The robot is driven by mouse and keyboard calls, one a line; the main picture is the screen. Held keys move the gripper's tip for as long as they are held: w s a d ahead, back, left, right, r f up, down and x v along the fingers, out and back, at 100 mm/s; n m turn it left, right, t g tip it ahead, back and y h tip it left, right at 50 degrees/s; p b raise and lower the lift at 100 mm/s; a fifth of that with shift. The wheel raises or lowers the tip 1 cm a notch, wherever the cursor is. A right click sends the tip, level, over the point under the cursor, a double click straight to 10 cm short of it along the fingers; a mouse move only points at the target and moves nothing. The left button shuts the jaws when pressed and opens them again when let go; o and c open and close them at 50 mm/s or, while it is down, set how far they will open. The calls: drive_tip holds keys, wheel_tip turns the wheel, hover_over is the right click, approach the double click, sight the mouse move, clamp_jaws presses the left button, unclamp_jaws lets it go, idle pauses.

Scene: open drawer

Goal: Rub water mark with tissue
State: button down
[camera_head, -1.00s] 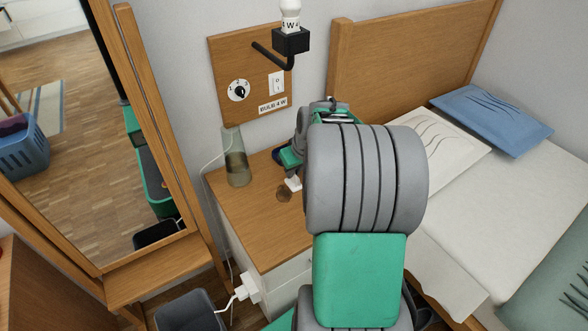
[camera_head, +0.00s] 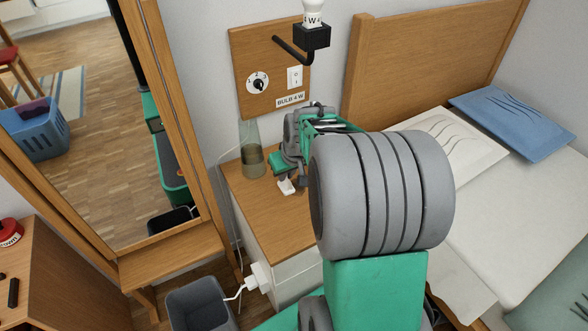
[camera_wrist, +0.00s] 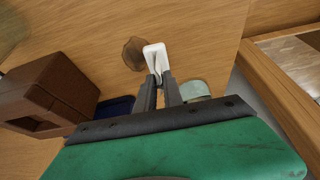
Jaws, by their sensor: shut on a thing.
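My gripper (camera_wrist: 159,80) is shut on a white folded tissue (camera_wrist: 155,57) and holds it over the wooden nightstand top. In the head view my gripper (camera_head: 287,178) is behind my arm, and the tissue (camera_head: 286,188) pokes out below it. The water mark (camera_wrist: 133,53) is a brownish patch on the wood. In the wrist view it lies just left of the tissue, close against its edge. I cannot tell whether the tissue touches the wood. The mark does not show clearly in the head view.
A glass vase (camera_head: 252,161) with murky liquid stands at the nightstand's back left. A brown box (camera_wrist: 50,95), a blue item (camera_wrist: 115,107) and a pale green round item (camera_wrist: 195,90) are near my gripper. A wall board (camera_head: 262,97) with a lamp stands behind; the bed is right.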

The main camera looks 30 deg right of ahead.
drive_tip(key=shift+s+d+p, duration=0.1)
drive_tip(key=shift+d+p, duration=0.2)
drive_tip(key=shift+d, duration=1.5)
drive_tip(key=shift+s+d+f, duration=0.15)
drive_tip(key=shift+d, duration=1.7)
drive_tip(key=shift+s, duration=0.75)
drive_tip(key=shift+w+a+r+p, duration=0.15)
drive_tip(key=shift+a+p, duration=0.2)
drive_tip(key=shift+a, duration=0.9)
drive_tip(key=shift+w+a+r+p, duration=0.1)
drive_tip(key=shift+a+p, duration=0.2)
drive_tip(key=shift+a, duration=0.95)
drive_tip(key=shift+a+f, duration=0.15)
drive_tip(key=shift+a, duration=1.2)
drive_tip(key=shift+p, duration=0.3)
drive_tip(key=shift+d, duration=1.95)
drive_tip(key=shift+s+d+f, duration=0.1)
drive_tip(key=shift+s+d, duration=0.05)
drive_tip(key=shift+d, duration=0.8)
drive_tip(key=shift+s+d+f, duration=0.1)
drive_tip(key=shift+d, duration=0.8)
